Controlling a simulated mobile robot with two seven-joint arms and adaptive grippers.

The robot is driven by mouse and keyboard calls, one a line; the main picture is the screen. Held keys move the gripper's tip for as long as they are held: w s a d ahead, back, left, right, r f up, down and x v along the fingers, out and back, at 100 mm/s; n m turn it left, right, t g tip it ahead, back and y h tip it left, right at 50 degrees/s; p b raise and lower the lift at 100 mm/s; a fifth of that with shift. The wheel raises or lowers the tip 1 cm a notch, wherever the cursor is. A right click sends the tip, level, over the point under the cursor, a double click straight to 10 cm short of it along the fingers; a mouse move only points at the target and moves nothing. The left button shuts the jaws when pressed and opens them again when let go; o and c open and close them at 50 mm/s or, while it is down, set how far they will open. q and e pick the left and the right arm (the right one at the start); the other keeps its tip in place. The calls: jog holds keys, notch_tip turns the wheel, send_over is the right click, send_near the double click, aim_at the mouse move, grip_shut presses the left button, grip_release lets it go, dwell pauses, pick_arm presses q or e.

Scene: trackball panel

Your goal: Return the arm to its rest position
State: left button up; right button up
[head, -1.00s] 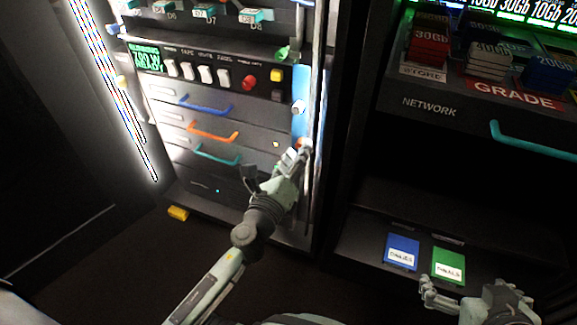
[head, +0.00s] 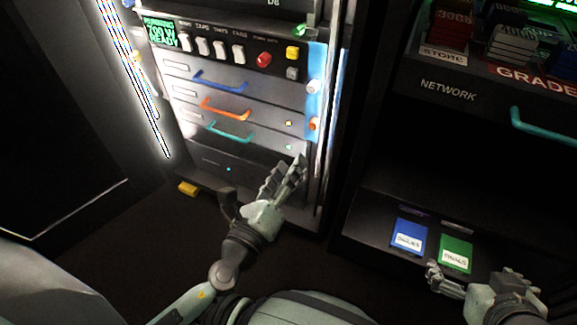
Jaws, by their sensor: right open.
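My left gripper (head: 256,182) is in front of the lower drawers of the left cabinet (head: 245,178). Its fingers point up and to the right, with the thumb spread apart from them, and nothing is between them. It is clear of the blue side panel (head: 317,62), which carries a white round knob or ball (head: 313,87) and an orange one (head: 314,124). My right gripper (head: 468,278) is at the lower right, open and empty, just below the green card (head: 456,252).
Blue (head: 222,82), orange (head: 225,109) and teal (head: 232,133) handles stick out of the left cabinet. A yellow block (head: 188,188) lies at its foot. A blue card (head: 409,237) lies beside the green one on the right shelf. Dark floor shows between the cabinets and me.

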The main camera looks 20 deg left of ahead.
pick_arm(q)
jog(key=shift+a, duration=0.1)
jog(key=s+a+f+n+g+y+p, duration=0.1)
jog(key=a+f+n+g+y+p, duration=0.15)
jog(key=a+n, duration=0.5)
jog(key=s+a+f+n+g+y+p, duration=0.1)
jog(key=s+a+f+n+g+y, duration=0.1)
jog(key=a+f+n+g+y, duration=0.5)
jog(key=s+d+f+n+g+h+p, duration=0.1)
jog(key=s+d+f+n+g+h, duration=0.1)
jog(key=s+n, duration=0.3)
jog(key=s+d+f+n+g+h+p, duration=0.2)
jog(key=s+f+n+g+h, duration=0.1)
jog(key=s+f+n+h, duration=0.1)
jog(key=shift+s+d+f+n+h, duration=0.3)
jog(key=shift+s+n+h, duration=0.35)
jog(key=shift+n, duration=0.4)
pick_arm(e)
jog(key=s+d+f+g+h, duration=0.1)
jog(key=s+d+f+g, duration=0.2)
jog(key=f, duration=0.3)
jog(key=s+d+f+m+g, duration=0.1)
jog(key=s+d+f+g, duration=0.2)
jog(key=f, duration=0.4)
jog(key=shift+s+d+f+h, duration=0.3)
jog(key=shift+s+d+h, duration=0.1)
jog(key=shift+s+d, duration=0.05)
